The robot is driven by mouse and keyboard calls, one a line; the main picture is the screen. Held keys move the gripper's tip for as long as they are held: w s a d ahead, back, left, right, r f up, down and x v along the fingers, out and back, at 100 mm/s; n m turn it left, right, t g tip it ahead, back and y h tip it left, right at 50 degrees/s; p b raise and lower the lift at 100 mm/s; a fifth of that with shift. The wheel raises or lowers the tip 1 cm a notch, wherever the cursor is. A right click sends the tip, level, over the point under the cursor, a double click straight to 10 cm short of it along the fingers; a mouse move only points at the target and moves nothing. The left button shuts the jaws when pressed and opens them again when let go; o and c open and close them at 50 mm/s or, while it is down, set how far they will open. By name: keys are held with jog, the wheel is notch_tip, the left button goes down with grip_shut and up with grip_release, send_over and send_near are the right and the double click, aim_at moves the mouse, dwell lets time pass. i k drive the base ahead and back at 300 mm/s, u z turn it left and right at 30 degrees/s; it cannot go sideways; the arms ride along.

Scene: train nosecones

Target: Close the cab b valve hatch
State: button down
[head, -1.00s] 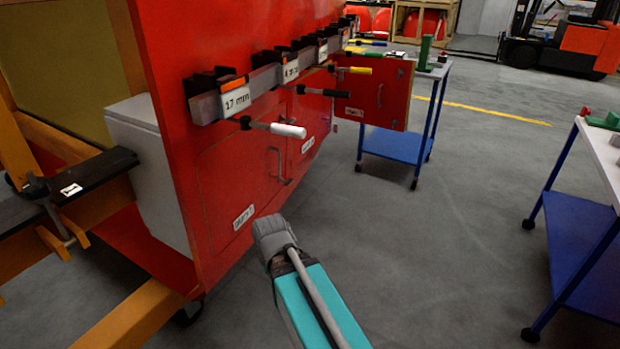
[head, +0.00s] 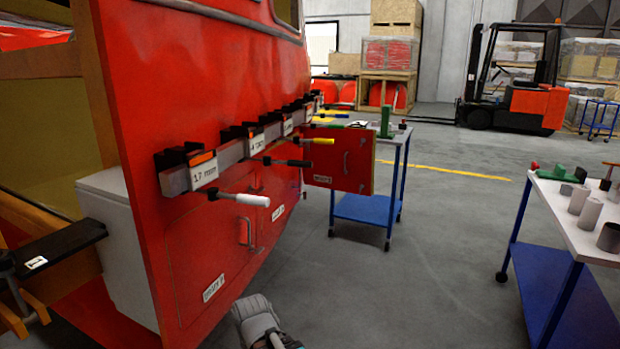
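One red hatch (head: 340,170) stands swung open at the far end of the red nosecone's side panel, with a handle and a small white label too small to read. Two other red hatches, a near one (head: 200,255) and one behind it (head: 275,205), look shut in the panel. Their labels are not clearly legible, so I cannot tell which hatch is cab b valve. The grey end of my arm, with my gripper (head: 258,318), is at the bottom edge, below the near hatch and apart from the open one. Its fingers cannot be made out.
Clamps with coloured handles, the nearest white (head: 240,199), stick out above the hatches. A blue trolley (head: 368,209) stands close behind the open hatch. A table with grey cylinders (head: 590,225) is at right. The floor between is clear. A forklift (head: 515,95) is far back.

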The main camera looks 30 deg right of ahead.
aim_at(282, 183)
jog(key=z, duration=0.55)
jog(key=k, duration=1.2)
jog(key=z, duration=0.55)
jog(key=i, duration=1.95)
jog(key=u, duration=0.7)
jog(key=i, duration=0.75)
jog(key=u, duration=0.35)
